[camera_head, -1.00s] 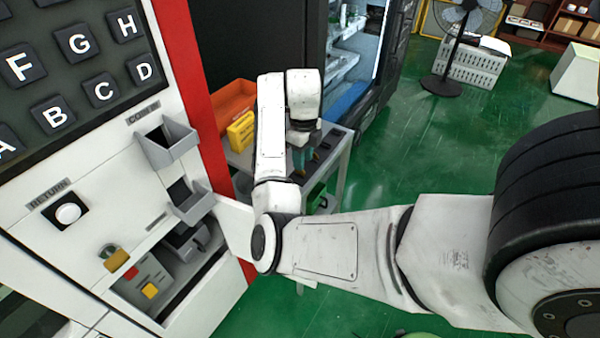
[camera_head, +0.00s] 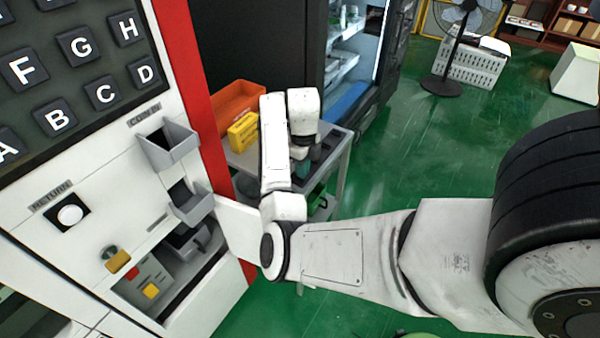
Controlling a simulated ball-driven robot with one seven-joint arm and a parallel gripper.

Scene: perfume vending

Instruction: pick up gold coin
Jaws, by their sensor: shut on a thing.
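My gripper (camera_head: 303,167) hangs down over the grey cart (camera_head: 342,152), beside the vending machine. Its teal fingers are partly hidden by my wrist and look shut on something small. The gold coin itself cannot be made out; the fingers and wrist hide the spot between them. I take the held thing to be the coin.
A yellow box (camera_head: 243,132) and an orange bin (camera_head: 236,103) stand on the cart, left of my arm. The vending machine with a coin-in tray (camera_head: 168,145) fills the left. A fan (camera_head: 447,60) stands on the green floor, which is open to the right.

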